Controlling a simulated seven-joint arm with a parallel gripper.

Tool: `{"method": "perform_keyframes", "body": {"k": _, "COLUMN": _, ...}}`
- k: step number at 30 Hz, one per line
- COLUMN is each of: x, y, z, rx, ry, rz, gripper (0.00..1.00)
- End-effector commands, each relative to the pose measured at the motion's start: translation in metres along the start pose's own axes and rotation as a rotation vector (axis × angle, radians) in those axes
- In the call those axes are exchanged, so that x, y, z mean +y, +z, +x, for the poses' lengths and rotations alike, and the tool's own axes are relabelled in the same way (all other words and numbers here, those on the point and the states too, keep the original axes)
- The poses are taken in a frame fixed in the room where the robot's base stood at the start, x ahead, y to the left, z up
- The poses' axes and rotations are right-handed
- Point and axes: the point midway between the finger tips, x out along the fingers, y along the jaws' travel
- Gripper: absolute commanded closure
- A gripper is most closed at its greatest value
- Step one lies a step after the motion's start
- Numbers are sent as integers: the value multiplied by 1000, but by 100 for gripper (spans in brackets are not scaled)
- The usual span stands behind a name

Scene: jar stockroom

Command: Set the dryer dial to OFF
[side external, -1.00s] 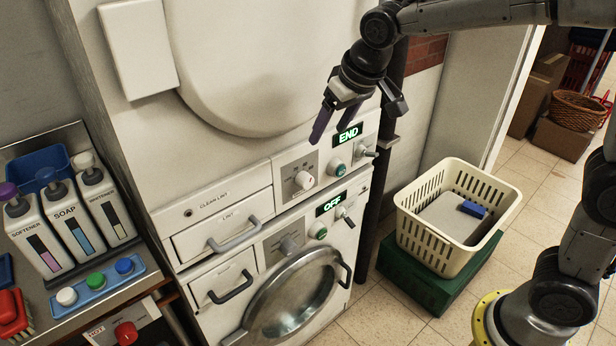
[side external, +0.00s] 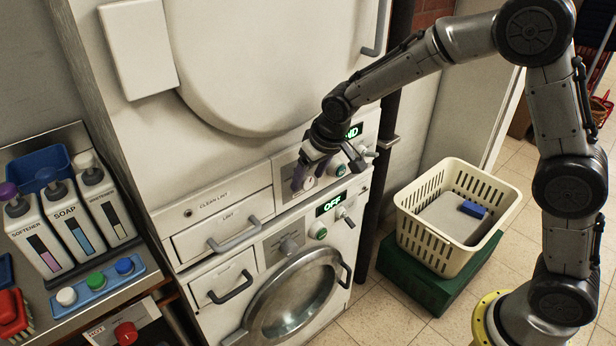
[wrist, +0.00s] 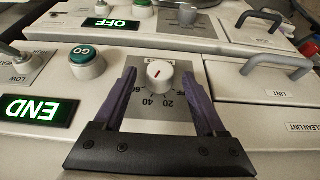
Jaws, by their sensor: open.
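The dryer dial (wrist: 160,72) is a white knob with a red mark, on a grey plate marked 60, 40, 20 and a partly covered OFF. The wrist view shows it upside down; I cannot tell exactly which marking the red mark points to. My gripper (wrist: 159,80) is open, with one purple finger on each side of the dial and a gap to it on both sides. In the side view, my gripper (side external: 309,177) is at the dryer panel and partly covers the dial (side external: 309,183). The dryer display (wrist: 38,111) reads END.
A green GO button (wrist: 86,58) and a lever (wrist: 15,55) are beside the dial. The lint drawer handle (side external: 233,238) sticks out lower left. Below, the washer panel has an OFF display (side external: 331,204) and its own grey dial (side external: 289,246). A cream basket (side external: 420,237) stands right.

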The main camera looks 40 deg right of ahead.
Motion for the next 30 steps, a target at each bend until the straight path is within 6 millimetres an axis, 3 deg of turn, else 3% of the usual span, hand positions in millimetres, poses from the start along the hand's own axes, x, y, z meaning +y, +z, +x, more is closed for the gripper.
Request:
{"method": "perform_keyframes", "body": {"k": 13, "x": 0, "y": 0, "z": 10, "rx": 1, "ry": 0, "rz": 1, "gripper": 29}}
{"method": "perform_keyframes", "body": {"k": 25, "x": 0, "y": 0, "z": 9, "rx": 1, "ry": 0, "rz": 1, "gripper": 100}}
{"method": "perform_keyframes", "body": {"k": 30, "x": 0, "y": 0, "z": 9, "rx": 1, "ry": 1, "rz": 0, "gripper": 100}}
